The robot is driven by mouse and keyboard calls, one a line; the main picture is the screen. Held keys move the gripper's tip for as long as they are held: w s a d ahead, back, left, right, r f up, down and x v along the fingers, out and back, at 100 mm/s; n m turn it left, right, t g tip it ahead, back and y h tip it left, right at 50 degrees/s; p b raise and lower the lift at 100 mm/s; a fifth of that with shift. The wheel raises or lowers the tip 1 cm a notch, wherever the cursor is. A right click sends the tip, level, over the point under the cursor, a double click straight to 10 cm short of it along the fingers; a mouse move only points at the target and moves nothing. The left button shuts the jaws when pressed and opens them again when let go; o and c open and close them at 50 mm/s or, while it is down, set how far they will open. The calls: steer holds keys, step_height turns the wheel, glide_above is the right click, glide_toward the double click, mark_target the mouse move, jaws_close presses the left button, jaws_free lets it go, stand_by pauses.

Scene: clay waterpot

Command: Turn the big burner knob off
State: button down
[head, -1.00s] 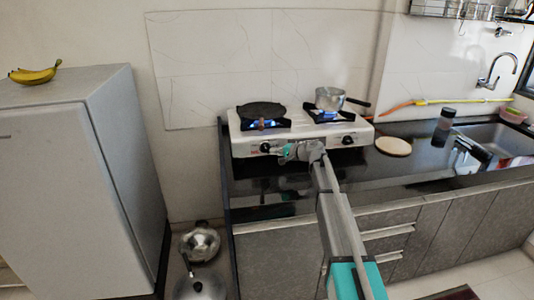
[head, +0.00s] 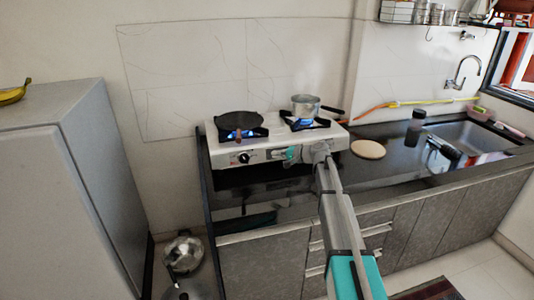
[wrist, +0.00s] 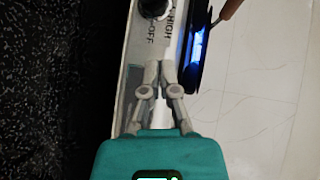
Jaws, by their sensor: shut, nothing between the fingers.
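The white stove (head: 220,152) has two burners with blue flames. Its left knob (head: 242,157), black with a pale ring, is on the front panel below the left burner. In the wrist view a knob (wrist: 153,8) is cut by the top edge, beside printed "HIGH" and "OFF" labels. My gripper (wrist: 160,66) is shut and empty, below this knob in that picture and apart from it. In the head view my gripper (head: 278,154) is in front of the panel, right of the left knob. The right knob is hidden behind my arm.
A dark flat pan (head: 239,121) sits on the left burner, its handle pointing forward. A silver pot (head: 306,106) is on the right burner. A round board (head: 368,149) lies right of the stove on the dark counter. A fridge (head: 50,180) stands left.

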steer(key=shift+p+v, duration=0.3)
steer(key=shift+v, duration=0.9)
steer(key=shift+a+r, duration=0.1)
steer(key=shift+r, duration=0.05)
